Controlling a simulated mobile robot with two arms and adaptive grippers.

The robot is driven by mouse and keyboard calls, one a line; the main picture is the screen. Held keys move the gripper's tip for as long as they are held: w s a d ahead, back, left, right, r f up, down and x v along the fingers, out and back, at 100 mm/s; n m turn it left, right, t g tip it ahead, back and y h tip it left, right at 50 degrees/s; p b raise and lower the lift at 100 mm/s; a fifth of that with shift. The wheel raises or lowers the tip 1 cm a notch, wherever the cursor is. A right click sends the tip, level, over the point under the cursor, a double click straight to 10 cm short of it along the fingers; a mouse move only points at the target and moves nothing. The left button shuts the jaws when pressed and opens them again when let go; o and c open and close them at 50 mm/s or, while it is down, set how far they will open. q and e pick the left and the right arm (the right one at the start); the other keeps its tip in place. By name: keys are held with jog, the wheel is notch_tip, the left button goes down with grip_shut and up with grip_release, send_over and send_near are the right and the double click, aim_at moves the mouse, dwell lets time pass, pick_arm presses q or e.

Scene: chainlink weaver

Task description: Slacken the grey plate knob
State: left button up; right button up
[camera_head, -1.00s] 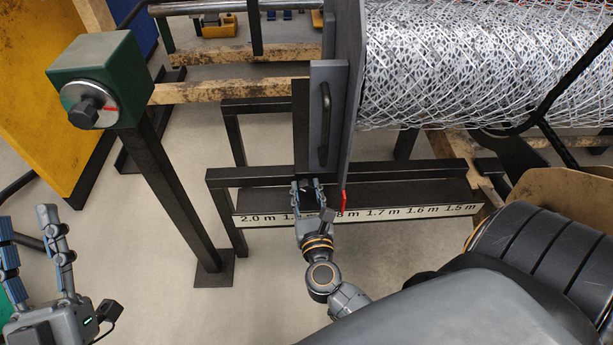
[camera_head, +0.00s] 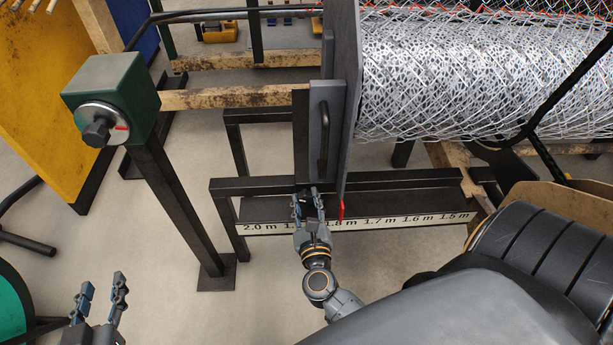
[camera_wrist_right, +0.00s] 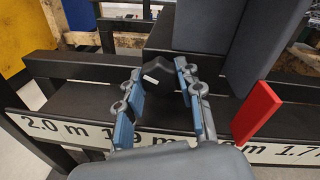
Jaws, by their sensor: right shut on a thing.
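The grey plate (camera_head: 345,90) stands upright at the left end of the wire mesh roll, with a black handle (camera_head: 323,133) on its block. The dark knob (camera_wrist_right: 165,82), with a small white mark, is low at the plate's foot in the right wrist view. My right gripper (camera_head: 308,193) is shut on the knob, its blue-padded fingers on both sides of it; it also shows in the right wrist view (camera_wrist_right: 160,100). In the head view the knob is mostly hidden by the fingers. My left gripper (camera_head: 102,288) is open and empty at the lower left, far from the plate.
A red pointer (camera_head: 341,209) hangs beside the knob over the white length scale (camera_head: 380,222). A green box (camera_head: 112,88) with a dial and black knob stands on a post at the left. The mesh roll (camera_head: 450,80) fills the upper right. Floor between post and frame is clear.

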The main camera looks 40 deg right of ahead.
jog(key=o, duration=1.2)
jog(key=v, duration=1.2)
